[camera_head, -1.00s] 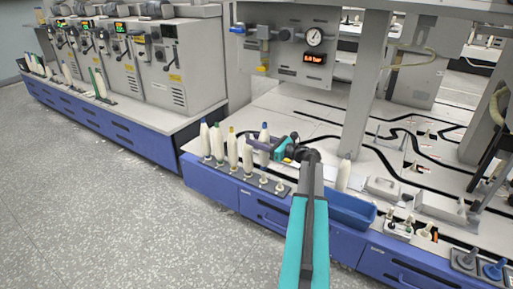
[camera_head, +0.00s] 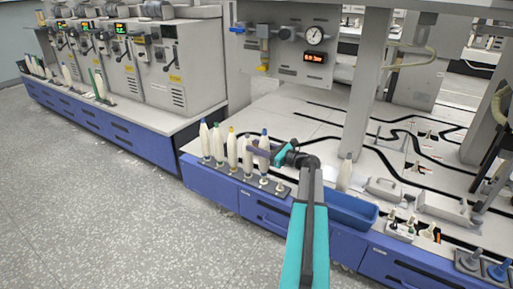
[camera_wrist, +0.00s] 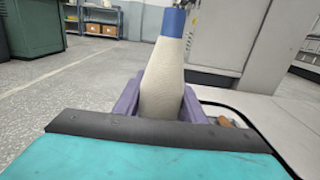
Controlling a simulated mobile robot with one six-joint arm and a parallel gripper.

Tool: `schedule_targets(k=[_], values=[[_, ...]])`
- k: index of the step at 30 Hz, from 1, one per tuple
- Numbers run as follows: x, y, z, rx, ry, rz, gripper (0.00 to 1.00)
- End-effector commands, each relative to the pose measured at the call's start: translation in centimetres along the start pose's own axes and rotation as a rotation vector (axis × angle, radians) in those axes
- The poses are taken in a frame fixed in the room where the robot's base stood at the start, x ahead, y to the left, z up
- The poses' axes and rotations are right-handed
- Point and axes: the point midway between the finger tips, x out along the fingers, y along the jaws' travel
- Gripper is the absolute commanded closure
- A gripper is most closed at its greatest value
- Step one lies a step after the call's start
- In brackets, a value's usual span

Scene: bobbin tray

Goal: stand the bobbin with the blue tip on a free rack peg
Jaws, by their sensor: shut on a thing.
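The bobbin with the blue tip (camera_head: 264,145) is upright in my gripper (camera_head: 261,153), above the right part of the rack (camera_head: 287,191). The wrist view shows its cream body (camera_wrist: 162,85) and blue tip (camera_wrist: 173,22) between the purple fingers of my gripper (camera_wrist: 160,108), which is shut on it. Its lower end appears close to a rack peg (camera_head: 264,181); I cannot tell whether they touch. Another peg (camera_head: 280,187) at the right end is bare. Several bobbins, among them a yellow-tipped one (camera_head: 232,148), stand to the left on the rack.
A grey pillar (camera_head: 358,95) and a gauge panel (camera_head: 290,45) rise behind. The neighbouring bobbin (camera_head: 247,155) stands close to the held one.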

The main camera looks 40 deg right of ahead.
Motion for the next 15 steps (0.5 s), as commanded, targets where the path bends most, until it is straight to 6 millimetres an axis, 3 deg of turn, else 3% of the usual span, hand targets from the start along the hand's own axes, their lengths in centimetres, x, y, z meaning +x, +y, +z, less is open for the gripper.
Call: schedule_targets(k=[8,9,12,15], values=[[-0.02,-0.01,-0.31,0.0,-0.001,0.0,0.88],[-0.02,-0.01,-0.34,0.0,0.0,0.0,0.58],[-0.03,-0.02,-0.34,0.0,0.0,0.0,0.45],[-0.03,-0.02,-0.34,0.0,0.0,0.0,0.45]])
